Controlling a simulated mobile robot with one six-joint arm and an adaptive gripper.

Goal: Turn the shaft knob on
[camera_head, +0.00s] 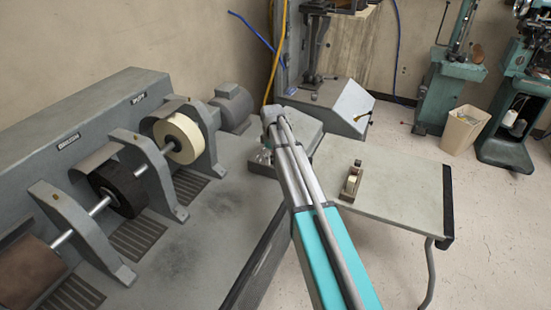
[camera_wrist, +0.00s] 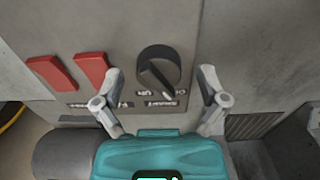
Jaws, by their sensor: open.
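The shaft knob (camera_wrist: 158,66) is a round black dial on a grey panel in the wrist view. Its grip bar slants from upper left to lower right. A label reading "SHAFT" sits below it, with other small lettering just under the dial. My gripper (camera_wrist: 161,76) is open, with one finger to the left of the knob and the other to its right. Both fingers look apart from the knob, though the depth gap is hard to tell. In the head view the knob is hidden, and my gripper (camera_head: 263,156) shows only partly at the end of the grey machine.
Two red rocker switches (camera_wrist: 72,72) sit left of the knob, close to my left finger. A grey machine with a shaft and wheels (camera_head: 180,138) fills the left of the head view. A table (camera_head: 400,185) with a tape dispenser (camera_head: 351,182) stands right of my arm.

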